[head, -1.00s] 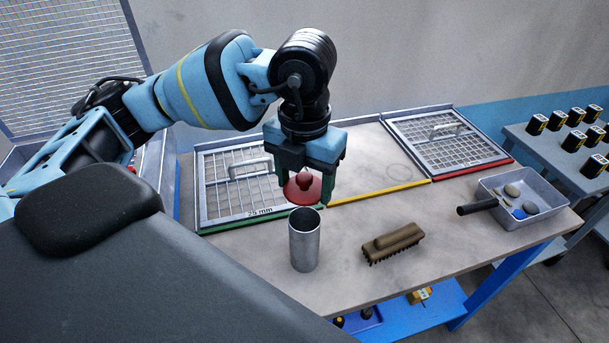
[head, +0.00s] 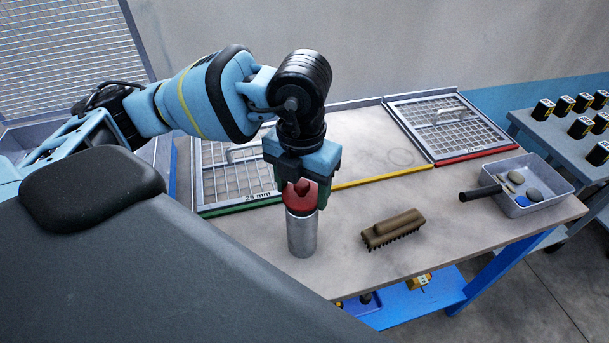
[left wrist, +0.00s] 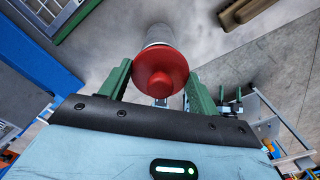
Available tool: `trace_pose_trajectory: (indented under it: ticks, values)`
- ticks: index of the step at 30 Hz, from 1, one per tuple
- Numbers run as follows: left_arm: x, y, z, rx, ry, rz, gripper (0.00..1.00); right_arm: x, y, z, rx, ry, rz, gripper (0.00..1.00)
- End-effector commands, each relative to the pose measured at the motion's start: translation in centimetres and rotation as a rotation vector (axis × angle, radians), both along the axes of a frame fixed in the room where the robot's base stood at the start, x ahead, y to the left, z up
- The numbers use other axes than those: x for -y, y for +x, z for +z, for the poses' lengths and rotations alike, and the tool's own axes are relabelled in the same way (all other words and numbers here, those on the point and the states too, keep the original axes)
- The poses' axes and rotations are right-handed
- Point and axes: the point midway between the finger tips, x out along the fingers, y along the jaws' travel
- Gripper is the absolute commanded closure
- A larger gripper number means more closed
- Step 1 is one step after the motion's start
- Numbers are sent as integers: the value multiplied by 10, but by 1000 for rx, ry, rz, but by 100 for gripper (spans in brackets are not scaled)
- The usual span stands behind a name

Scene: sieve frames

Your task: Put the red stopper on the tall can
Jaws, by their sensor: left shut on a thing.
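The tall can (head: 302,236) is a plain metal cylinder standing upright on the table near its front edge. The red stopper (head: 300,199) is at the can's mouth and covers its opening; I cannot tell whether it is fully seated. My left gripper (head: 303,190) points down from above and is shut on the stopper. In the left wrist view the stopper (left wrist: 160,72) sits between the green fingers (left wrist: 158,84), with the can (left wrist: 158,34) directly behind it. My right gripper is not in view.
A brown brush (head: 392,229) lies right of the can. A grey tray (head: 553,197) with stones and a black-handled tool stands at the table's right end. Framed sieves (head: 215,190) lie at the back left and back right (head: 478,140). The table middle (head: 365,150) is clear.

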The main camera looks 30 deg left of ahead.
Motion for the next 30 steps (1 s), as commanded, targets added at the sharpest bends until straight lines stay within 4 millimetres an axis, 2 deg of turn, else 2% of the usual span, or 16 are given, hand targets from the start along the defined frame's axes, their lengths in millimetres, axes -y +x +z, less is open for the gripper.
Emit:
trace_pose_trajectory:
  ticks: [7, 21, 22, 27, 30]
  values:
    - [0, 0, -16, -3, -1, 0, 60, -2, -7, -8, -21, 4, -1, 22]
    - [0, 0, -19, 1, -1, 1, 60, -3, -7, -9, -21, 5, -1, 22]
    - [0, 0, -19, 1, -1, 1, 34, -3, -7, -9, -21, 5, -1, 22]
    - [0, 0, -19, 1, 0, 1, 13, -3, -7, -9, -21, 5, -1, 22]
    - [0, 0, -19, 0, 0, 1, 13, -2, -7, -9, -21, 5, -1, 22]
